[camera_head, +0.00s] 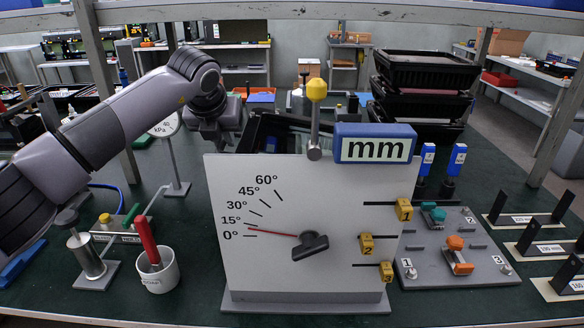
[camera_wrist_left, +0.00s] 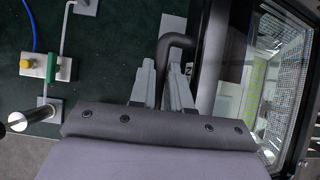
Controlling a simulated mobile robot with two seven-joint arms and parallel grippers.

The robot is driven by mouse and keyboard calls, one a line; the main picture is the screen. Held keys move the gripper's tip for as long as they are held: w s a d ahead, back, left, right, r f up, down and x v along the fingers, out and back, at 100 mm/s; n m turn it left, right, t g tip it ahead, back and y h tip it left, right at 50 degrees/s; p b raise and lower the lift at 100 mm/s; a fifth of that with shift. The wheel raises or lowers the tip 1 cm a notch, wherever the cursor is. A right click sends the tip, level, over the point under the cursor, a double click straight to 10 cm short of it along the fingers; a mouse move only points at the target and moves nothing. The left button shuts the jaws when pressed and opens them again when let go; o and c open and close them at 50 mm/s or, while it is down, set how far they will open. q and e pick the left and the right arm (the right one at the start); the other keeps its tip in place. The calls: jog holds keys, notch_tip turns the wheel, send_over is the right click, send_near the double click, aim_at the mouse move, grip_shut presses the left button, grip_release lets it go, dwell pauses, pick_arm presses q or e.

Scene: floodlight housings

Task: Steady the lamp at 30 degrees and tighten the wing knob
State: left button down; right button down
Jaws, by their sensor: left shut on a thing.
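The lamp is a dark housing with a glass face (camera_wrist_left: 262,85), at the right of the left wrist view. In the head view the lamp (camera_head: 285,128) stands mostly hidden behind a white angle board (camera_head: 240,180). My left gripper (camera_wrist_left: 162,82) is shut on the lamp's black bent handle (camera_wrist_left: 178,40). In the head view its fingertips are hidden behind the board's top left. A black wing knob (camera_head: 311,244) sits on the board's front. A red needle (camera_head: 272,232) beside it points between the 0° and 15° marks. My right gripper is not in view.
A blue mm display (camera_head: 375,143) and a yellow-topped lever (camera_head: 316,90) stand at the board's top. A cup with a red-handled tool (camera_head: 160,275) is front left. A clamp plate (camera_head: 455,275) and black-posted gauges (camera_head: 535,250) are right. Black crates (camera_head: 425,75) stack behind.

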pick_arm(q)
jog(key=shift+d+r, duration=0.1)
jog(key=shift+d, duration=0.2)
jog(key=shift+d+r+p, duration=0.3)
jog(key=shift+r+p, duration=0.15)
jog(key=shift+r, duration=0.1)
jog(key=shift+d+r+p, duration=0.3)
jog(key=shift+r+p, duration=0.15)
jog(key=shift+r, duration=0.05)
